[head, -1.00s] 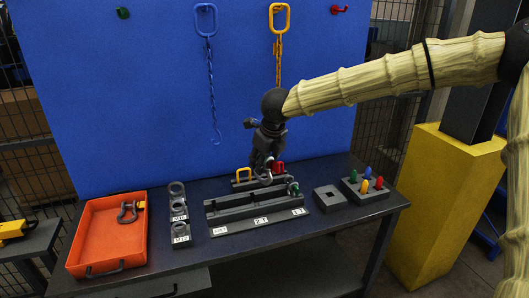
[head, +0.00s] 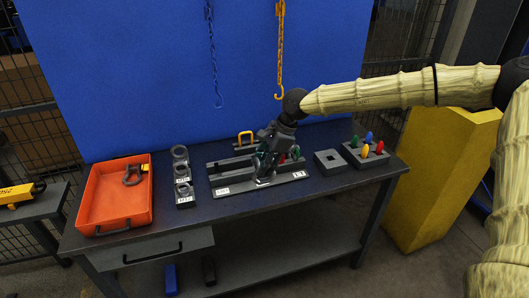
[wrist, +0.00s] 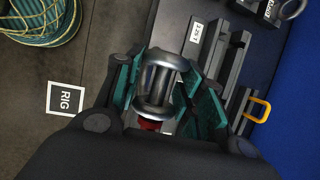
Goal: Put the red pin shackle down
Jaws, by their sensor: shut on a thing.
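My gripper (head: 266,178) is over the front middle of the long grey slotted rack (head: 235,188) on the table. In the wrist view my gripper (wrist: 168,92) has its green-lined fingers shut on a silver shackle (wrist: 157,78). A red pin end (wrist: 149,124) shows at the shackle's near side, partly hidden by my gripper. I cannot tell whether the shackle touches the rack. In the head view my gripper mostly hides it. A green part (head: 295,153) shows at the rack's right end.
An orange tray (head: 92,215) with a shackle (head: 133,175) is at left. Beside it is a labelled stand with rings (head: 183,178). At right are a square grey block (head: 329,162) and a block with coloured pegs (head: 366,158).

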